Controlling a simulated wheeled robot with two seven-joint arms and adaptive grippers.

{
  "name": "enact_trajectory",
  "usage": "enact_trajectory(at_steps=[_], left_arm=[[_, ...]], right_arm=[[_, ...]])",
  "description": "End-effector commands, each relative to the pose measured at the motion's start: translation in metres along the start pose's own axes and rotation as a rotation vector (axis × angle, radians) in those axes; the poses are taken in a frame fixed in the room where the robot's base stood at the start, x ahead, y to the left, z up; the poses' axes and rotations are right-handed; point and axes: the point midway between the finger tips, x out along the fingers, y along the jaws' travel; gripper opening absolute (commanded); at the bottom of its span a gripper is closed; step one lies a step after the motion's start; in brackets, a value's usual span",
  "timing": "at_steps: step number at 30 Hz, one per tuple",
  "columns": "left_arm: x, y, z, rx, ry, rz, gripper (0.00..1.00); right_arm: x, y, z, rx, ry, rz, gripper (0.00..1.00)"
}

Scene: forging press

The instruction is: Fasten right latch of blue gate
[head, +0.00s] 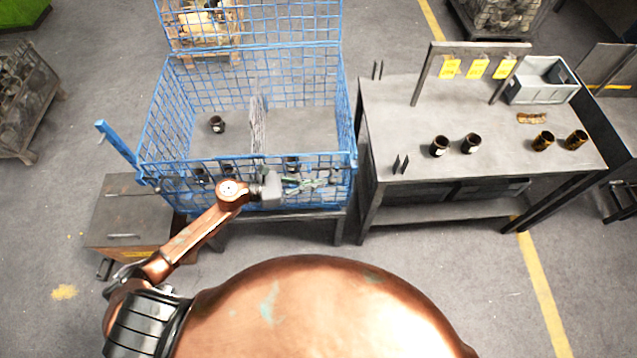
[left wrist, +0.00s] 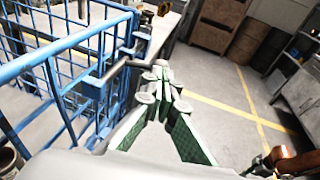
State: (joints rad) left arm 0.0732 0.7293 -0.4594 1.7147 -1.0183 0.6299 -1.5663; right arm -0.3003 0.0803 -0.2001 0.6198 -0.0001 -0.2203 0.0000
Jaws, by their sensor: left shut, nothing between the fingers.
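The blue gate (head: 250,165) is the wire-mesh front side of a blue cage and stands upright along its front edge. In the left wrist view its blue bars (left wrist: 48,62) fill the left side. A grey metal latch rod (left wrist: 114,70) sits by blue brackets at the gate's corner; I cannot tell whether it is engaged. My left gripper (head: 324,183) is in front of the gate, near its right end. In the left wrist view its green-padded fingers (left wrist: 163,78) are together and empty, just right of the latch and seemingly apart from it.
A grey worktable (head: 400,110) with dark cylindrical parts and a grey bin (head: 543,80) stands close right of the cage. A brown box (head: 125,215) is at the cage's left. A blue bar (head: 117,143) sticks out at the left corner. Floor in front of the worktable is clear.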

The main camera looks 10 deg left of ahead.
Motion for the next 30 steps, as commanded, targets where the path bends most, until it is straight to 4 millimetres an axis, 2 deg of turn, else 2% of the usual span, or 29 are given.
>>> enact_trajectory(at_steps=[3,9,15,21,30], left_arm=[[-0.018,0.002,-0.005,0.002,0.005,-0.008,0.0],[-0.064,0.002,-0.003,0.001,0.004,-0.01,0.0],[-0.099,0.003,-0.001,0.001,0.003,-0.01,0.0],[-0.116,0.003,0.0,0.001,0.001,-0.011,0.0],[-0.117,0.003,0.001,0.002,0.001,-0.011,0.0]], right_arm=[[0.011,0.0,0.003,0.0,-0.004,0.0,0.0],[0.016,-0.001,0.005,0.0,-0.006,0.0,0.0],[0.02,-0.001,0.006,0.0,-0.007,-0.001,0.0],[0.022,-0.001,0.006,0.0,-0.008,-0.001,0.0],[0.022,-0.001,0.006,0.0,-0.008,-0.001,0.0]])
